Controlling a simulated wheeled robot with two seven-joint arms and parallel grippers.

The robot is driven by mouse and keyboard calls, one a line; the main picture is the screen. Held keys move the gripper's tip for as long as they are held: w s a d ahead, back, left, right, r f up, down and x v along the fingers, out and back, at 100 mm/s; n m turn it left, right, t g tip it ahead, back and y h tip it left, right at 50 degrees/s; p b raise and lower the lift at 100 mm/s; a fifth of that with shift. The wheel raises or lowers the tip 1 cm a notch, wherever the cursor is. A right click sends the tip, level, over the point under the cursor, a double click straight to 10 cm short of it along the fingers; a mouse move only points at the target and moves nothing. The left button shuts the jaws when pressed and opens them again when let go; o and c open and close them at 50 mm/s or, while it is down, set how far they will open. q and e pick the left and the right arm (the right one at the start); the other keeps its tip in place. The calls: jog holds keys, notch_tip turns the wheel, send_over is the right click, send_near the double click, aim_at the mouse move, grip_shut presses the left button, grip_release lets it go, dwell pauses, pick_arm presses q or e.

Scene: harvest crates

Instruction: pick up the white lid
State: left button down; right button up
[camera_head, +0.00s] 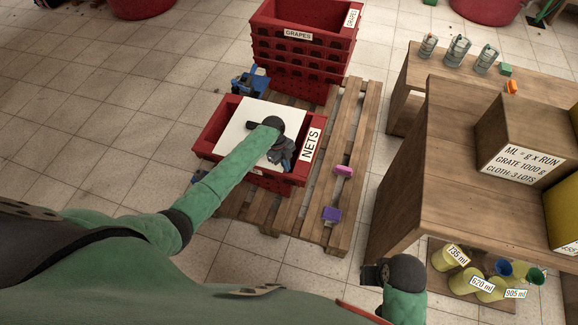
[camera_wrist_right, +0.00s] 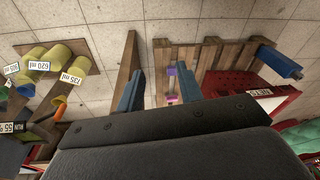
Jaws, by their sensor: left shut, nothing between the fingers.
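The white lid (camera_head: 240,123) is a flat square panel lying over the red NETS crate (camera_head: 210,134) on the pallet. My left arm reaches across it from the left, and my left gripper (camera_head: 284,154) is over the lid's right part and the crate's right side. It is shut and empty. The arm and wrist hide part of the lid; I cannot tell whether the fingers touch it. My right gripper (camera_head: 374,274) is low beside the wooden bench, away from the lid; in the right wrist view its blue fingers (camera_wrist_right: 158,85) stand apart with nothing between them.
Stacked red GRAPES crates (camera_head: 300,52) stand behind the NETS crate. A pink block (camera_head: 343,170) and a purple block (camera_head: 331,214) lie on the pallet (camera_head: 352,120). A wooden bench (camera_head: 425,190) stands on the right, with labelled yellow containers (camera_head: 452,258) beneath. Floor at left is clear.

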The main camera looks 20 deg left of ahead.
pick_arm(q)
jog(key=shift+a, duration=0.1)
pick_arm(e)
jog(key=shift+a+f, duration=0.1)
jog(key=shift+f, duration=0.15)
pick_arm(q)
jog(key=shift+a, duration=0.1)
pick_arm(e)
jog(key=shift+s, duration=0.1)
